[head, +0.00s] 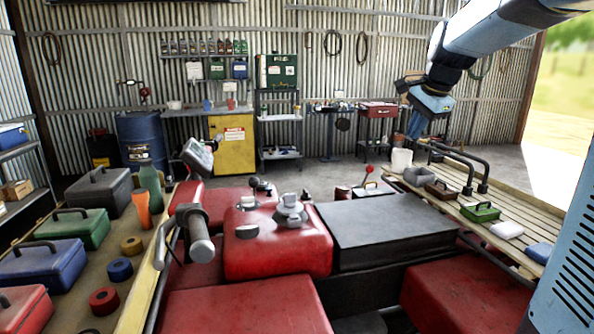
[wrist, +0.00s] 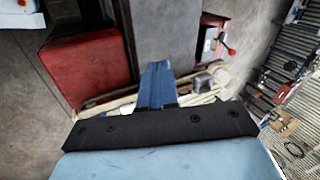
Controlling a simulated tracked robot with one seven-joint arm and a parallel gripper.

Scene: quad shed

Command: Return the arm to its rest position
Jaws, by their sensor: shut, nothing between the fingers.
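My gripper (head: 416,124) hangs from my arm at the upper right of the head view, fingers pointing down. It is in the air, above the slatted wooden rack on the right. In the wrist view my gripper (wrist: 157,84) shows as blue fingers pressed together, with nothing between them. The arm comes in from the top right corner and bends downward at the wrist.
A red quad (head: 275,240) with a black seat (head: 385,225) fills the middle. The slatted rack (head: 455,197) holds a green box (head: 481,212) and other small items. A left bench (head: 130,290) carries toolboxes and tape rolls. A white bucket (head: 401,160) stands near the gripper.

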